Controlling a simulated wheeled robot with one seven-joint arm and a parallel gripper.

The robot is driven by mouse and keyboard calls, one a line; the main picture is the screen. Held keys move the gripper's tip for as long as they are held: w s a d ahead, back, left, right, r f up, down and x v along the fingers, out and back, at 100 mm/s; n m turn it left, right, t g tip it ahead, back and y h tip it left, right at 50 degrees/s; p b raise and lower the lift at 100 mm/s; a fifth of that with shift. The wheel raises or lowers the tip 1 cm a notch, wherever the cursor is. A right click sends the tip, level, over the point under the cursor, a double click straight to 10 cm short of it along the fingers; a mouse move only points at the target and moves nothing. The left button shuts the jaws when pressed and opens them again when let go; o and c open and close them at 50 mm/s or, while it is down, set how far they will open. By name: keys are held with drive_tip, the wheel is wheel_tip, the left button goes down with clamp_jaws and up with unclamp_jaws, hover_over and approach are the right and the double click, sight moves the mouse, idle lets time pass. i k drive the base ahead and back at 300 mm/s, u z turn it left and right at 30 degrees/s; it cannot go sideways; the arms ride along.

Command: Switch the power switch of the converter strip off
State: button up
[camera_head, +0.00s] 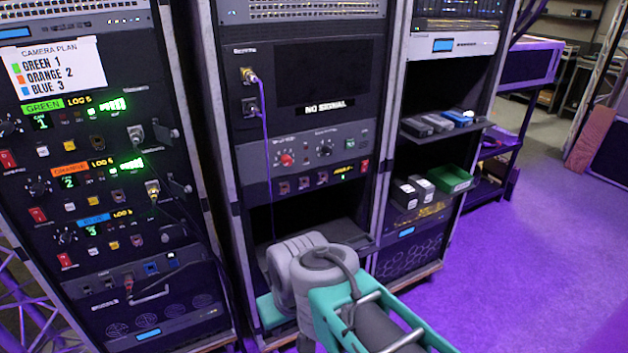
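In the middle rack, a grey panel carries a red button and a black dial. Along its lower part runs a strip (294,186) with several square ports, a small lit yellow-green display (345,171) and a red rocker switch (365,166) at its right end. This looks like the converter strip, but its label is too small to read. I cannot tell which way the switch is set. My grey and teal arm reaches up from the bottom, in front of the rack's lower bay, below the strip. My gripper's fingers do not show.
The left rack (75,185) holds camera units with their own red switches (37,215). A "NO SIGNAL" screen (322,80) sits above the panel, and a purple cable (266,150) hangs at its left. Shelves (445,131) with small boxes stand right. Purple floor (520,260) is clear at right.

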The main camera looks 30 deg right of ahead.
sight(364, 166)
drive_tip(key=k, duration=0.65)
drive_tip(key=z, duration=0.45)
drive_tip(key=i, duration=1.5)
drive_tip(key=u, duration=0.4)
